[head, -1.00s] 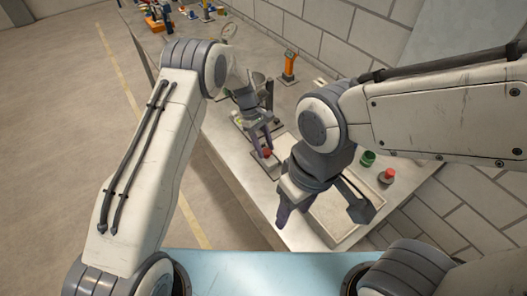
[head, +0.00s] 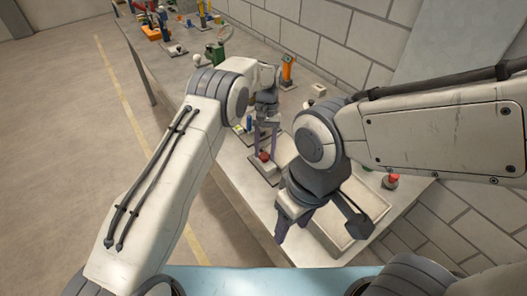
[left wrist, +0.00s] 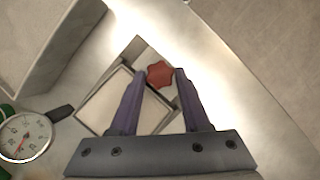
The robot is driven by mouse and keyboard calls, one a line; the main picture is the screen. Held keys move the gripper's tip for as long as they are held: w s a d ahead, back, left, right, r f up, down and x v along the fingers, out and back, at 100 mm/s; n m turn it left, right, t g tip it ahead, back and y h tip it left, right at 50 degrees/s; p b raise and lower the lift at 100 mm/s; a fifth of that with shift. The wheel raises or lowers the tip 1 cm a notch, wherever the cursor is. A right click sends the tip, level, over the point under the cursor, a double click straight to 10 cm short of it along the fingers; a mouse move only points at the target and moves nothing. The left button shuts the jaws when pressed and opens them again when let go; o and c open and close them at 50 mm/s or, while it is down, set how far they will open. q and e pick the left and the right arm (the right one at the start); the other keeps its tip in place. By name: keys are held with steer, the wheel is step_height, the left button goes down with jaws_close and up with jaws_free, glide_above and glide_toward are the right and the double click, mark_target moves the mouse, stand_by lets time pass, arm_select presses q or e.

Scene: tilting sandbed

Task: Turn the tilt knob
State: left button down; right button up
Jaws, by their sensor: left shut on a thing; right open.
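The red star-shaped tilt knob (head: 263,156) sits on a small plate at the near left edge of the bench, beside the pale sandbed tray (head: 362,240). My left gripper (head: 265,153) points down over the knob and is shut on it. In the left wrist view the red knob (left wrist: 160,74) lies between the two purple fingertips (left wrist: 160,73). My right gripper (head: 293,230) is open and empty, in front of the tray and hiding part of it.
A round dial gauge (left wrist: 22,137) shows at the lower left of the wrist view. A red button (head: 391,181) stands right of the tray. An orange post (head: 288,70) and several coloured items stand farther back on the bench. Floor at left is clear.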

arm_select(q)
steer(key=m, duration=0.2)
steer(key=m+y, duration=0.2)
steer(key=m, duration=0.1)
steer(key=shift+s+d+m+t, duration=0.2)
steer(key=shift+d+m+t, duration=0.05)
steer(key=shift+m+t, duration=0.05)
steer(key=shift+s+d+m+t+y, duration=0.1)
steer(key=shift+m+t+y, duration=0.2)
steer(key=shift+m, duration=0.8)
steer(key=shift+s+m+t+y, duration=0.1)
steer(key=shift+m+t+y, duration=0.2)
steer(key=shift+m, duration=0.8)
steer(key=shift+f+b, duration=0.1)
steer(key=shift+b, duration=0.2)
steer(key=shift+c, duration=1.9)
jaws_free()
steer(key=shift+w, duration=0.1)
